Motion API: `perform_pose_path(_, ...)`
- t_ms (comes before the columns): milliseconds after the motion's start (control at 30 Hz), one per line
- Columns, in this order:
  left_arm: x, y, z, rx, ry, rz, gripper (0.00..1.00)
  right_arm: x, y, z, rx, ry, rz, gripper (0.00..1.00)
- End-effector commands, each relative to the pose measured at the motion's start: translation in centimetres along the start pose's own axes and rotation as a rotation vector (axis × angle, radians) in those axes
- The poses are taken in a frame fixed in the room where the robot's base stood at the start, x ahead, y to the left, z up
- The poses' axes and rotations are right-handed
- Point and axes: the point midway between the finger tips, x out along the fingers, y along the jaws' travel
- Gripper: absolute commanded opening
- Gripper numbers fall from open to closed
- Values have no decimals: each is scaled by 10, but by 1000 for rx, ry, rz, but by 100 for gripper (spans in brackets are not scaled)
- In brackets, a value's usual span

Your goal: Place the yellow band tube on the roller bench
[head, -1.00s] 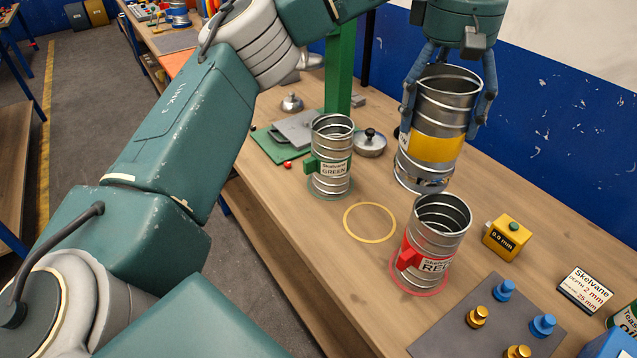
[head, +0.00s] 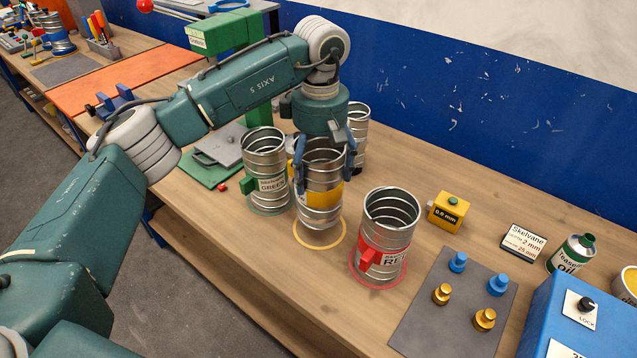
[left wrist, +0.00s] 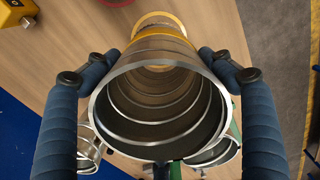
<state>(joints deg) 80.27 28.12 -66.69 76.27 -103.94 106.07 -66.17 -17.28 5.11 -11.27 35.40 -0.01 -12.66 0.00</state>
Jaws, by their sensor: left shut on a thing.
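The yellow band tube (head: 319,193) is a ribbed metal cylinder with a yellow band, upright in the head view. My left gripper (head: 325,165) comes from above and is shut on its upper part, with blue fingers on both sides. The tube's lower end is over the yellow ring (head: 342,239) marked on the wooden bench (head: 290,285); a small gap seems to show below it. In the left wrist view I look into the tube's open mouth (left wrist: 160,105), with the yellow ring (left wrist: 160,18) beyond it. My right gripper is not in view.
The green-labelled tube (head: 265,160) stands close left, the red-labelled tube (head: 385,240) at right, and another metal tube (head: 358,125) behind. A yellow 0.9 mm block (head: 448,212) and a grey mat (head: 445,320) with several knobs lie further right.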

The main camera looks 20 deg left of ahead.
Motion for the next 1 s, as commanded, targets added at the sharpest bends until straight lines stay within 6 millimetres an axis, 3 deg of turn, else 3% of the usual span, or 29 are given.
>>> perform_pose_path(267,21,0,0,1,1,0,44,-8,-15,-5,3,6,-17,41)
perform_pose_path(500,54,0,1,2,0,-1,44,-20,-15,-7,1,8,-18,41)
perform_pose_path(867,61,1,1,2,0,2,44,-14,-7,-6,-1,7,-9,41)
perform_pose_path(900,61,0,1,2,0,1,86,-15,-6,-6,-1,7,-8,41)
perform_pose_path(1000,60,0,1,2,0,1,100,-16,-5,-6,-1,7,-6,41)
